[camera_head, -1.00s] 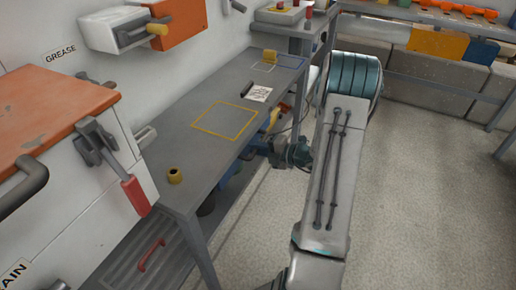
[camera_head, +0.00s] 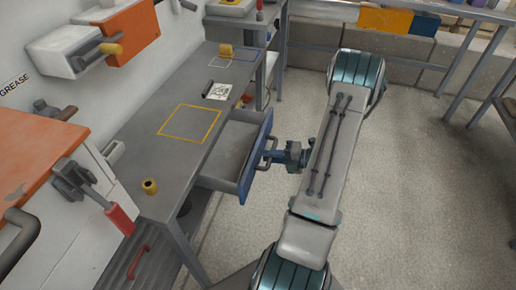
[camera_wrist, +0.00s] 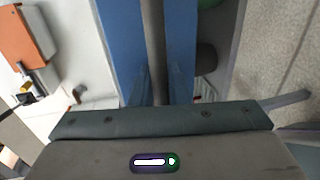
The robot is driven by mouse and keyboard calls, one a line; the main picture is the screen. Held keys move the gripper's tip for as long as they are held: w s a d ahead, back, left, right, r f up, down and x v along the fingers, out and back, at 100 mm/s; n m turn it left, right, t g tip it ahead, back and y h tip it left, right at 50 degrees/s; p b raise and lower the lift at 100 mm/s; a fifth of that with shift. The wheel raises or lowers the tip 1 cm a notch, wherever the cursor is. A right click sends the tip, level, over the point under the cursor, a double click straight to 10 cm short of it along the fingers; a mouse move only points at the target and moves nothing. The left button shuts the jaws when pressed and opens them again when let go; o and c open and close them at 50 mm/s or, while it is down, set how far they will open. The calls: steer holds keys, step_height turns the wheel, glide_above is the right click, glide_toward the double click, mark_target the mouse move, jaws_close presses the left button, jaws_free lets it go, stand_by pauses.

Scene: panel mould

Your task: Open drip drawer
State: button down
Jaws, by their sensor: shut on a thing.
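The drip drawer (camera_head: 228,153) stands pulled out from under the grey bench, with its empty-looking grey inside showing and a blue front (camera_head: 256,160). A dark bar handle (camera_head: 267,152) runs along that front. My gripper (camera_head: 272,156) is at the handle and shut on it. In the wrist view the handle bar (camera_wrist: 154,50) runs up the middle, with the blue drawer front (camera_wrist: 118,45) behind it.
The bench top (camera_head: 165,165) carries a small yellow cup (camera_head: 150,187), a yellow outlined square and a printed card (camera_head: 218,91). A red-handled lever (camera_head: 118,218) juts out at the left. The floor (camera_head: 420,190) right of my arm is clear.

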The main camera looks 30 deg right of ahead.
steer(key=shift+s+d, duration=0.2)
steer(key=shift+s, duration=0.15)
steer(key=c, duration=1.5)
jaws_free()
steer(key=p+v, duration=0.1)
steer(key=v, duration=1.2)
steer(key=shift+s+d, duration=0.25)
steer(key=shift+s, duration=0.05)
steer(key=shift+r, duration=0.1)
